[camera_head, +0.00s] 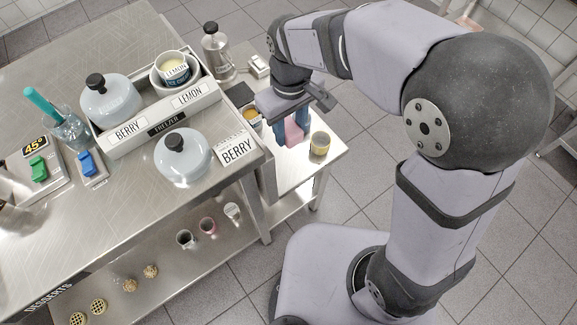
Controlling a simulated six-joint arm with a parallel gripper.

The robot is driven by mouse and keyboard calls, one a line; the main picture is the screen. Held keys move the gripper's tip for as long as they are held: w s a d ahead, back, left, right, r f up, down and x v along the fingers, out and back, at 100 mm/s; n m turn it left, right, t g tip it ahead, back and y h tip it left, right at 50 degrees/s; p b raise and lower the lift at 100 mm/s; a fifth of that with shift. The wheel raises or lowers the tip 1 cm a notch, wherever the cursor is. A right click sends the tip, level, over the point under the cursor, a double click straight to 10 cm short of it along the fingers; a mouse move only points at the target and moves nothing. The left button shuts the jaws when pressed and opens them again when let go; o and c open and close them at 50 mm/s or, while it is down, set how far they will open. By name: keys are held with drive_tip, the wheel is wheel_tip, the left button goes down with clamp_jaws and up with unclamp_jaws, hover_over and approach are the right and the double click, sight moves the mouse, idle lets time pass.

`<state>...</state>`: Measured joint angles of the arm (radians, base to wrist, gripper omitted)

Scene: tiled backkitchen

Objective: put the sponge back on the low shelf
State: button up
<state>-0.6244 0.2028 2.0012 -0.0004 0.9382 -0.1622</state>
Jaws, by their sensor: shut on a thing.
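My gripper (291,130) points down at the right end of the steel table, with its blue fingers shut on a pink block, which looks like the sponge (293,134). The sponge is over a small low side shelf (318,171); I cannot tell whether it touches the surface. My fingers and wrist hide part of it. A yellow-labelled jar (320,144) stands on this shelf just right of the sponge. Another small container (252,119) stands to the left of my gripper, partly hidden.
The table's undershelf (170,275) holds small cups and pastries. The side shelf's front is bare.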

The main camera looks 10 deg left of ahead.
sight(290, 171)
wheel_tip(290, 171, down, 18)
drive_tip(key=shift+r+b, duration=0.1)
drive_tip(key=shift+b, duration=0.5)
drive_tip(key=shift+f, duration=0.2)
drive_tip(key=o, duration=1)
wheel_tip(290, 171, up, 12)
drive_tip(key=shift+r+p, duration=0.2)
drive_tip(key=shift+p, duration=0.2)
